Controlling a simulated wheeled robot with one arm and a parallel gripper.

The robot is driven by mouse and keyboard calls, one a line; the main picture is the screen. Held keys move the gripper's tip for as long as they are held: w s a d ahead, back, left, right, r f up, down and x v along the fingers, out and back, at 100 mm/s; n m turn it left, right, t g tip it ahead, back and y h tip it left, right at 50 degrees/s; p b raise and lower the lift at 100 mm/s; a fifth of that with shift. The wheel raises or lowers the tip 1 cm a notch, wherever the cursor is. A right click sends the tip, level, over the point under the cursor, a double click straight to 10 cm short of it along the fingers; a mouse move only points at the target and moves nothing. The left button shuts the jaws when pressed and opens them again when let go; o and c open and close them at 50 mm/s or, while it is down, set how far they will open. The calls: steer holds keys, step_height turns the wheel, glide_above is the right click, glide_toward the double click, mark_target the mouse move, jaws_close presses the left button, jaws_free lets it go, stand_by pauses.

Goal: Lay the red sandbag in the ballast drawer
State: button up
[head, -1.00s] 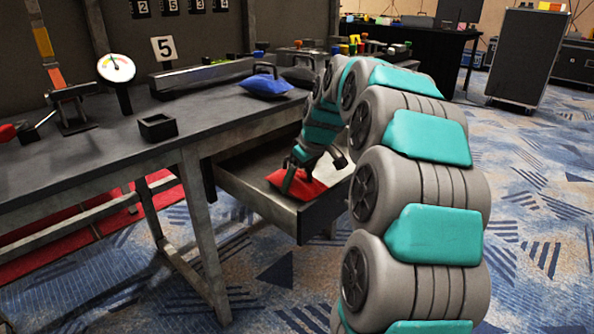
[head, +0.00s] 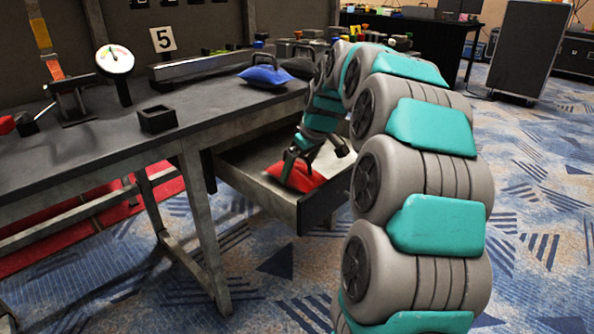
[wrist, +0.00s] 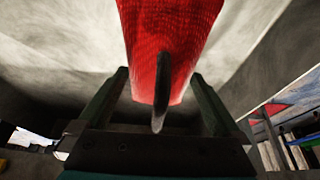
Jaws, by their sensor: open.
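The red sandbag (head: 305,178) lies inside the open ballast drawer (head: 265,196), on its floor. My gripper (head: 314,161) is low over the bag, with its fingers apart. In the wrist view the red sandbag (wrist: 172,35) fills the upper middle. Its dark handle (wrist: 160,100) stands between the two spread fingers of my gripper (wrist: 165,78), with a gap on each side. My fingers hide part of the bag in the head view.
The drawer hangs under a grey workbench (head: 90,165). On the bench are a blue sandbag (head: 266,76), a dark sandbag (head: 300,67), a small black open box (head: 157,119) and a dial gauge (head: 114,59). Carpet right of my arm is clear.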

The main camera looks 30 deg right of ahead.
steer(key=v, duration=1.1)
steer(key=shift+r, duration=0.1)
